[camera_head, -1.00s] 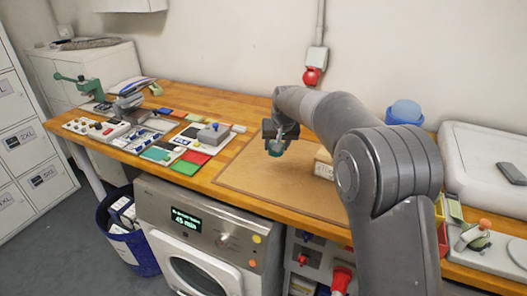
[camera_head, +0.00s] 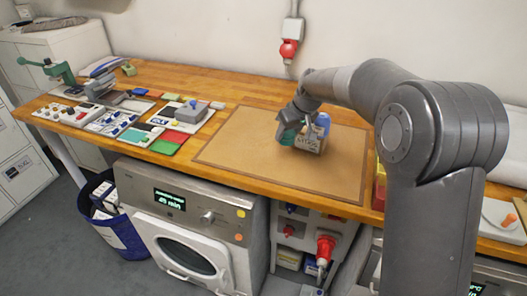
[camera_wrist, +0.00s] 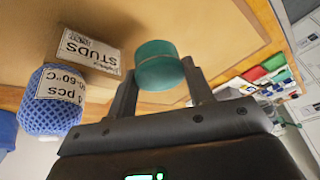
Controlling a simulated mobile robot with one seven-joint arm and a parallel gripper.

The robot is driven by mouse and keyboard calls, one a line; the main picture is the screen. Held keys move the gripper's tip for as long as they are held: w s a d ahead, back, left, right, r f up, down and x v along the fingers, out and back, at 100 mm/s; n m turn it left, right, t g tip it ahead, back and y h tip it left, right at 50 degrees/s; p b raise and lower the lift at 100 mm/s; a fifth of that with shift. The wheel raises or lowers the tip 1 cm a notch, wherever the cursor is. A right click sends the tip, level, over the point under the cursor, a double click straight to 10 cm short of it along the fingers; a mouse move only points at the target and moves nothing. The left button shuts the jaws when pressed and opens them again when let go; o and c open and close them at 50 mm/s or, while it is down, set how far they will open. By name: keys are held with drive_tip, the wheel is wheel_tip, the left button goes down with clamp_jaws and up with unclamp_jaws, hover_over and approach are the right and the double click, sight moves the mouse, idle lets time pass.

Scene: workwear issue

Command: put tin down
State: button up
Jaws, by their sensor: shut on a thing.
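My gripper (camera_head: 288,128) is shut on a round teal-green tin (camera_wrist: 160,66). In the wrist view the tin sits between the two fingertips. In the head view the tin (camera_head: 288,136) is low over the brown work mat (camera_head: 225,150), just left of a small box. I cannot tell whether it touches the mat. My wrist partly covers it in the head view.
The small box (camera_wrist: 88,50) labelled STUDS stands beside the tin on the mat. A blue mesh bundle (camera_wrist: 50,105) with a white tag is close by. The mat's left and front parts are clear. Coloured cards and tools (camera_head: 150,115) fill the bench's left side.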

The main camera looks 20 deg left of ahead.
drive_tip(key=a+f, duration=0.1)
drive_tip(key=a, duration=0.1)
drive_tip(key=a+f, duration=0.2)
drive_tip(key=a, duration=0.1)
drive_tip(key=a+f, duration=0.1)
drive_tip(key=a, duration=0.2)
drive_tip(key=shift+s+f, duration=0.1)
drive_tip(key=shift+f, duration=2.25)
drive_tip(key=shift+f, duration=0.15)
drive_tip(key=o, duration=1)
drive_tip(key=shift+c, duration=0.2)
drive_tip(key=v, duration=1.2)
drive_tip(key=shift+d+r, duration=0.1)
drive_tip(key=shift+r, duration=0.1)
